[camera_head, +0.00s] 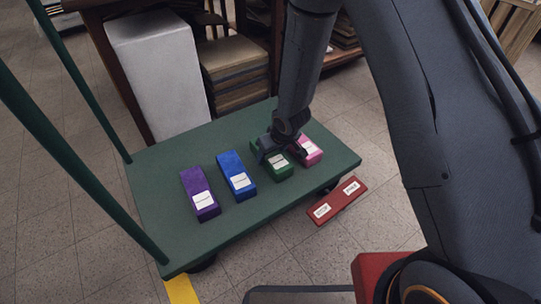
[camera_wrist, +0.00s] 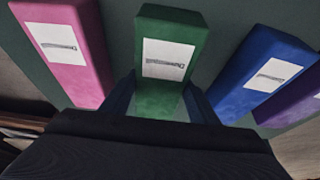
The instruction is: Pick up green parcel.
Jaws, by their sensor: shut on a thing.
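The green parcel (camera_head: 284,172) lies on the green cart's deck, a long box with a white label, between the blue and pink parcels. In the wrist view the green parcel (camera_wrist: 172,27) stands in the middle with its near end between my fingers. My gripper (camera_head: 278,150) is shut on the green parcel, from above. It also shows in the wrist view (camera_wrist: 158,100), one finger on each side. The arm hides part of the parcel in the head view. I cannot tell whether the parcel is lifted off the deck.
A pink parcel (camera_head: 309,153) is close on the right. A blue parcel (camera_head: 233,168) and a purple parcel (camera_head: 193,183) lie on the left. The cart deck (camera_head: 150,218) has bare room at its left. A red labelled bar (camera_head: 337,201) is beside the deck's front right edge.

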